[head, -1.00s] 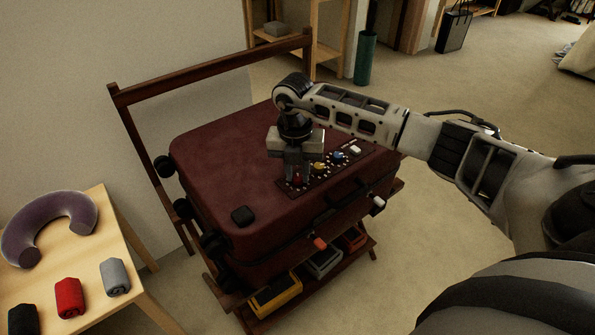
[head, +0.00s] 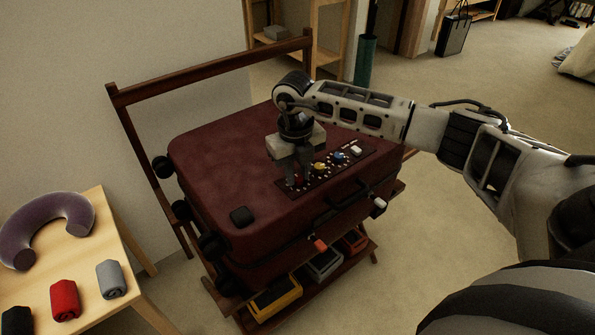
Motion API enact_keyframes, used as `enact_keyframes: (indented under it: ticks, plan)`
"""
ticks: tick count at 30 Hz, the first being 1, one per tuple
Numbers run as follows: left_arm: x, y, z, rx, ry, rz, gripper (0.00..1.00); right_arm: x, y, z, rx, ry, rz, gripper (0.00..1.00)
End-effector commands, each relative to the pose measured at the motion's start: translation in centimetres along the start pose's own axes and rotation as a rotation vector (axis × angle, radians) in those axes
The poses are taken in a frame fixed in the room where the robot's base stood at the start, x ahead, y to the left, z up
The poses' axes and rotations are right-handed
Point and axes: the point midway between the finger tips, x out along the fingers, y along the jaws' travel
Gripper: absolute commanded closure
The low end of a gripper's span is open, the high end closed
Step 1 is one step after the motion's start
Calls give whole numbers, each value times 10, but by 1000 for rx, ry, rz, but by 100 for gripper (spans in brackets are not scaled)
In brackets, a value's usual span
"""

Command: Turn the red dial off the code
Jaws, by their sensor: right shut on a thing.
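A dark red suitcase (head: 215,155) lies closed on a wooden rack. Its top bears a dark panel (head: 328,175) with a row of dials. The red dial (head: 298,180) is at the panel's left end, partly hidden by the fingers. A yellow dial (head: 319,167), a blue dial (head: 339,156) and a white dial (head: 356,150) follow to the right. My right gripper (head: 298,178) points down from above and is shut on the red dial. The dial's exact setting is too small to read. My left gripper is not in view.
A wooden rail (head: 215,69) stands behind the suitcase. Colored bins (head: 275,298) sit on the rack's lower shelf. A light wooden table (head: 120,250) at left holds a purple neck pillow (head: 45,225) and rolled cloths.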

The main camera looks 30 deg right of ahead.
Motion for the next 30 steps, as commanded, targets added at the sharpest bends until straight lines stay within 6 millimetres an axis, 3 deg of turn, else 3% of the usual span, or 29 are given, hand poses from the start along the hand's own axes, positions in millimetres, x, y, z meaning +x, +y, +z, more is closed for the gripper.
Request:
enact_keyframes:
  ticks: [13,14,16,25,30]
  plan:
    - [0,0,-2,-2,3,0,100,-2,0,1,-10,-4,0,100]
    - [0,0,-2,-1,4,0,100,-2,0,1,-10,-4,0,75]
    - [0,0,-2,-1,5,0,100,-2,0,1,-10,-4,0,56]
    - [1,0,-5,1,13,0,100,-2,0,0,-9,-2,0,56]
    - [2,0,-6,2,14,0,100,-18,0,1,-8,-5,0,56]
